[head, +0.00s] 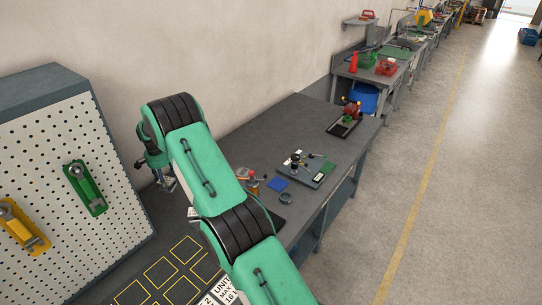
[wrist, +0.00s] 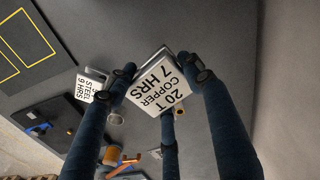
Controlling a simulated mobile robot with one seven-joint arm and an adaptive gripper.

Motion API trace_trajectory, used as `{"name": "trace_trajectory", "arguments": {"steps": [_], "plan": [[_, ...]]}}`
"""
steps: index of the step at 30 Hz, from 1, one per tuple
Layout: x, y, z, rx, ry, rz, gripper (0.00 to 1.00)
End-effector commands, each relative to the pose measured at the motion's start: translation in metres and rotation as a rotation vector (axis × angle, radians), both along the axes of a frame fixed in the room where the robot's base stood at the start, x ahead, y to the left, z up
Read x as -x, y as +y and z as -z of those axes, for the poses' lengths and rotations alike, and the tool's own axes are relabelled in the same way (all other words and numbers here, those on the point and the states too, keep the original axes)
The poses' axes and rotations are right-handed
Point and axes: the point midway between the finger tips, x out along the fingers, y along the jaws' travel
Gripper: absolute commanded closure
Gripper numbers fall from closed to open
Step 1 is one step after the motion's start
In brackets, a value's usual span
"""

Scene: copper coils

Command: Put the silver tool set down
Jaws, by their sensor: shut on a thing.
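The silver tool set (wrist: 160,82) is a pale metal piece with a white face reading "20 T COPPER 7 HRS". In the wrist view it sits between the dark blue fingers of my gripper (wrist: 163,72), which is shut on it. In the head view my gripper (head: 160,170) hangs beside the pegboard cabinet over the far left part of the dark bench, with a small grey piece (head: 168,184) below it. The set's underside is hidden, and I cannot tell how high it is above the bench.
A similar piece marked "STEEL 9 HRS" (wrist: 88,88) is to the left in the wrist view. Yellow outlined squares (head: 160,274) mark the bench near the pegboard cabinet (head: 85,140). A fixture plate (head: 316,180), blue pad (head: 277,184) and dark ring (head: 286,197) lie farther right.

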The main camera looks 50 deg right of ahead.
Motion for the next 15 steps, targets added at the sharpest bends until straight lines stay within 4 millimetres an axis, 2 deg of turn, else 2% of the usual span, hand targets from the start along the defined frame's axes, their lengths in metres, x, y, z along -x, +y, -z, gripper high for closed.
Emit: {"name": "trace_trajectory", "arguments": {"steps": [8, 15], "plan": [[0.000, 0.000, 0.001, 0.001, -0.001, 0.000, 0.92], [0.000, 0.000, 0.026, 0.000, 0.000, 0.000, 0.92]]}}
